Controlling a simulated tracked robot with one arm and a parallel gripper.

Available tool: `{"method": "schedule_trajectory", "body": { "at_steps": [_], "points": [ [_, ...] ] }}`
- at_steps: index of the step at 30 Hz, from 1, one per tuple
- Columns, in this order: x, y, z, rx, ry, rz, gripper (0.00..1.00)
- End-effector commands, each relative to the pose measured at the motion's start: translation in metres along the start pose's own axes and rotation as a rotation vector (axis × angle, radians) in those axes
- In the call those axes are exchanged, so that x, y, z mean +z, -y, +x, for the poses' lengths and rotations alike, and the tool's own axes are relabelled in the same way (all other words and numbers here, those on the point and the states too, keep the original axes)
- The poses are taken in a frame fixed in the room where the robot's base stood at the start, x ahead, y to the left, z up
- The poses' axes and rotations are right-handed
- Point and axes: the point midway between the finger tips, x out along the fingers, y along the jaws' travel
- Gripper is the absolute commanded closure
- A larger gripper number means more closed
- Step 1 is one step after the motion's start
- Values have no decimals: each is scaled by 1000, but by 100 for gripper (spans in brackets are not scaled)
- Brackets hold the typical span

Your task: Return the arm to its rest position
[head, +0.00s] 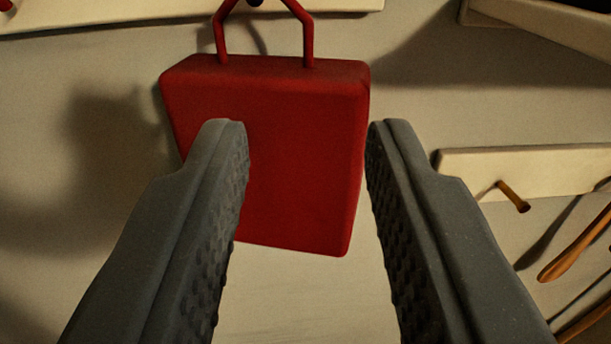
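My gripper (307,130) is open in the head view, with its two dark grey, ridged fingers spread apart. Nothing is held between the fingers. A red bag (300,150) with a red handle hangs from a rail by the wall, straight ahead of the gripper. The left finger covers part of the bag's left side. The right finger's tip lies just beside the bag's right edge in the picture. I cannot tell whether either finger touches the bag. The rest of my arm is not in view.
A cream rail (150,14) runs along the top. Another cream board (530,170) with a wooden peg (513,197) is at the right. An orange-brown curved object (575,245) is below it. The wall (420,90) between them is bare. A board corner (540,22) shows at the upper right.

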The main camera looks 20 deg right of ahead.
Motion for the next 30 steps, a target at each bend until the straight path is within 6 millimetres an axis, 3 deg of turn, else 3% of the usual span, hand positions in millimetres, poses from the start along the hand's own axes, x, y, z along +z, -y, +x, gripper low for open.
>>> {"method": "schedule_trajectory", "body": {
  "at_steps": [11, 15, 17, 23, 30],
  "points": [
    [0, 0, -8, -1, 0, 0, 69],
    [-13, 10, -7, -20, 8, 8, 69],
    [-27, 21, -6, -39, 16, 14, 69],
    [-99, 68, -14, -138, 64, 29, 69],
    [-192, 110, -57, -251, 135, 12, 69]
  ]
}}
